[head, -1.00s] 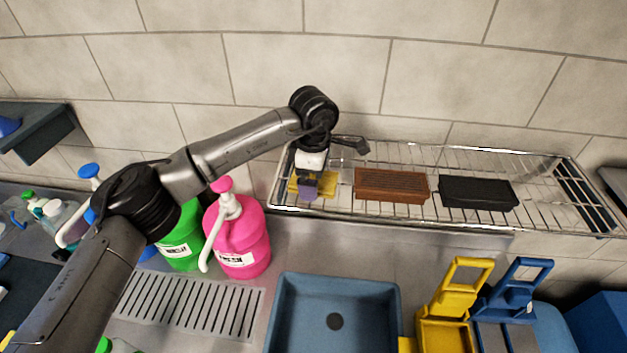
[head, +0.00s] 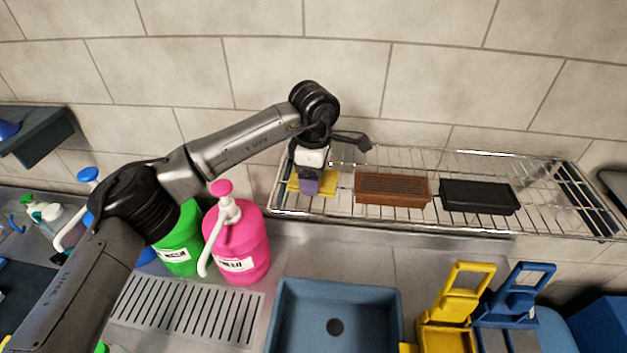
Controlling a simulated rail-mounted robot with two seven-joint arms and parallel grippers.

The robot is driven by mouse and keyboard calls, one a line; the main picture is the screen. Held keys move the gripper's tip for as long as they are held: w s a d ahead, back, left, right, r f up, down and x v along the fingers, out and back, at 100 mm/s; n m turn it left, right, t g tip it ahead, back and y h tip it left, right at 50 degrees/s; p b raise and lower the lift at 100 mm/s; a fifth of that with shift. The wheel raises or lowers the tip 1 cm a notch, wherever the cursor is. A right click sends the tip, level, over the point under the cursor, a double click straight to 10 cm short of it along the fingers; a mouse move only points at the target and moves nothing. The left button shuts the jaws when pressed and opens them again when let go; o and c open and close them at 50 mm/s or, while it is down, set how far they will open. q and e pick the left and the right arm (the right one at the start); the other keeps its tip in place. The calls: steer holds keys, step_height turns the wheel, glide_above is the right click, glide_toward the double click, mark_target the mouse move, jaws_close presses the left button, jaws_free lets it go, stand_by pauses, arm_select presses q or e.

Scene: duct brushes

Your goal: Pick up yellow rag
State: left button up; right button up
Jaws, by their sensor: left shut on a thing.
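The yellow rag (head: 326,186) is at the left end of the wire rack (head: 400,213), partly hidden behind my left gripper. My left gripper (head: 310,187) points down over it from above and is shut on it. The fingers cover the middle of the rag, and yellow shows on both sides of them. I cannot tell whether the rag still touches the rack. My right gripper is not in view.
A brown brush block (head: 392,188) and a black one (head: 478,196) lie on the rack to the right. Below stand a pink pump bottle (head: 240,245), a green bottle (head: 180,245), a blue sink (head: 290,315) and yellow (head: 455,300) and blue (head: 515,300) caddies. The tiled wall is close behind.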

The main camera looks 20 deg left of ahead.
arm_select(q)
steer(key=r, duration=0.1)
steer(key=r+b, duration=0.1)
steer(key=shift+w+d+r, duration=0.15)
steer(key=shift+d+r, duration=0.25)
steer(key=w+d+r, duration=0.1)
steer(key=d+r, duration=0.1)
steer(key=w+d+r, duration=0.1)
steer(key=d+r, duration=0.1)
steer(key=d, duration=0.1)
steer(key=w+d+r, duration=0.1)
steer(key=w+d, duration=0.1)
steer(key=d, duration=0.1)
steer(key=shift+w+d+r, duration=0.1)
steer(key=shift+r, duration=0.3)
steer(key=shift+w+d+r, duration=0.3)
steer(key=shift+d+r, duration=0.1)
steer(key=shift+d, duration=0.3)
steer(key=o, duration=0.4)
steer(key=shift+c, duration=1.5)
